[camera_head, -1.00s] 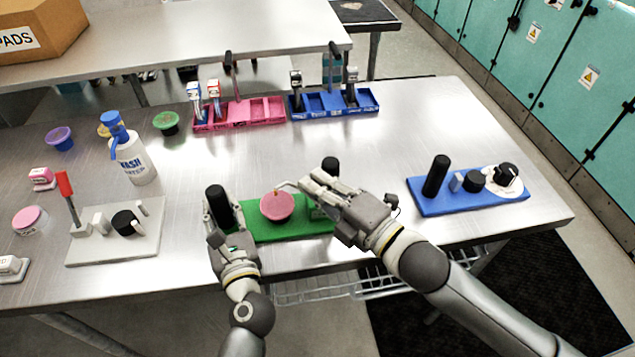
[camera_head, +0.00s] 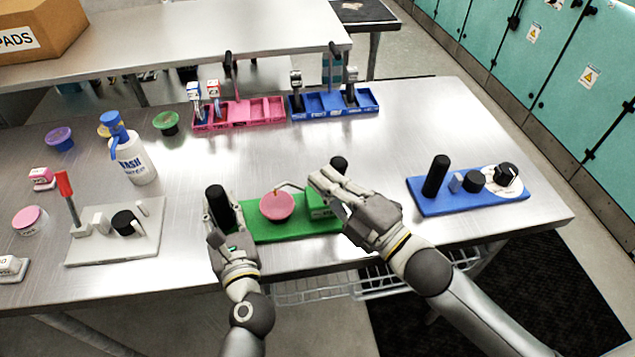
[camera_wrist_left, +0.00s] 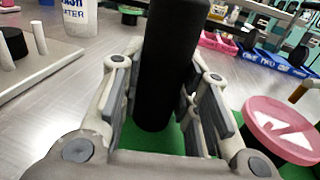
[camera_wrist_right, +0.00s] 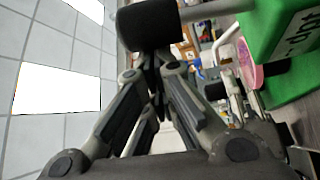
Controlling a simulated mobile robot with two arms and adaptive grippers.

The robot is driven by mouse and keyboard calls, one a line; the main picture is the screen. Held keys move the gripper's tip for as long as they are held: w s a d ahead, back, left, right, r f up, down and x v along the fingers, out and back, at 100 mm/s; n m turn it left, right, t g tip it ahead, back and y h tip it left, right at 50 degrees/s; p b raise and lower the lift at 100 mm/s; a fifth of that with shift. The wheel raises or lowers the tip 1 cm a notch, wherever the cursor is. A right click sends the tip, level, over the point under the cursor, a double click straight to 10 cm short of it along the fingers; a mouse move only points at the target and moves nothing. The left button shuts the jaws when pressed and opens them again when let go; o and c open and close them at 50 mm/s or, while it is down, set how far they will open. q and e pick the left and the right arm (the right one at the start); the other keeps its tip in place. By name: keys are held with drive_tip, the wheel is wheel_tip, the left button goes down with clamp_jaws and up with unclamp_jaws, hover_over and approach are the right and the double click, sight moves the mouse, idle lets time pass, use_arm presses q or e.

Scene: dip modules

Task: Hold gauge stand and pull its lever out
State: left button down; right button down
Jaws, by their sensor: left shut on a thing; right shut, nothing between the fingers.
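The gauge stand has a green base (camera_head: 290,230), a black upright post (camera_head: 217,204) at its left end, a round pink dial (camera_head: 277,206) and a green block (camera_head: 317,203) at its right. My left gripper (camera_head: 222,224) is shut on the post, which also stands between its fingers in the left wrist view (camera_wrist_left: 165,70). The lever's black knob (camera_head: 338,163) shows behind my right gripper (camera_head: 322,184). In the right wrist view the knob (camera_wrist_right: 150,24) sits on a grey rod (camera_wrist_right: 215,9) reaching toward the block. My right gripper is shut and empty, its fingertips close against the knob.
A blue stand (camera_head: 470,198) stands to the right and a grey stand (camera_head: 110,245) with a red-tipped lever to the left. A wash bottle (camera_head: 133,158) stands behind. Pink (camera_head: 240,113) and blue (camera_head: 335,105) trays lie at the back. The table between is clear.

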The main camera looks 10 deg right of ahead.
drive_tip(key=shift+d+f+m+t+h, duration=0.15)
drive_tip(key=shift+d+m+t, duration=0.9)
drive_tip(key=shift+m, duration=0.6)
drive_tip(key=shift+d+f+m+t+h, duration=0.15)
drive_tip(key=shift+d+m+t, duration=0.85)
drive_tip(key=shift+m, duration=0.65)
drive_tip(key=shift+r, duration=0.1)
approach(342, 170)
drive_tip(key=s+a+r, duration=0.2)
drive_tip(key=s, duration=0.1)
drive_tip(key=shift+d+f, duration=0.1)
use_arm(q)
drive_tip(key=c, duration=1)
unclamp_jaws()
